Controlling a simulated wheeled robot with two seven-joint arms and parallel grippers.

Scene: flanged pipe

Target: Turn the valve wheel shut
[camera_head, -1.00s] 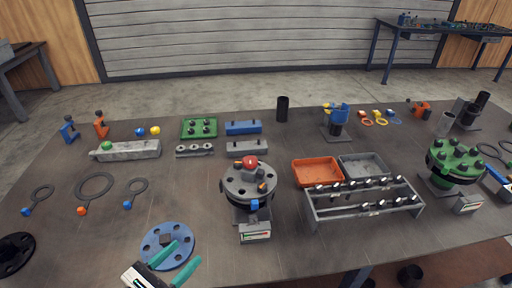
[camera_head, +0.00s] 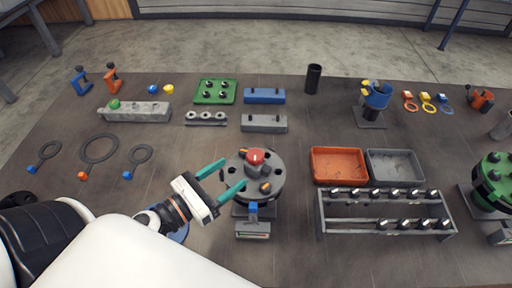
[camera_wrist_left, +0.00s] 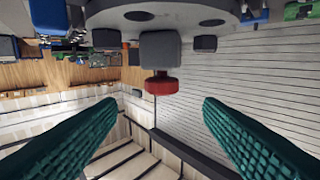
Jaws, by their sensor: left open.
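A small red round wheel or knob (camera_head: 255,156) sits on top of a grey flange disc (camera_head: 262,196) with holes and bolts. In the left wrist view the red knob (camera_wrist_left: 162,84) shows below a grey block, against the grey flange (camera_wrist_left: 130,12), with the picture upside down. My left gripper (camera_head: 234,172) is open, its teal fingers at the left edge of the flange, just left of the knob. In the left wrist view my left gripper (camera_wrist_left: 160,105) has nothing between its fingers; the knob shows beyond them. My right gripper is not in view.
A gauge box (camera_head: 252,230) stands in front of the flange. An orange tray (camera_head: 338,150), a grey tray (camera_head: 396,152) and a bolt rack (camera_head: 385,231) lie to the right. A green flange (camera_head: 492,172) stands at far right. A blue disc is mostly hidden behind my arm.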

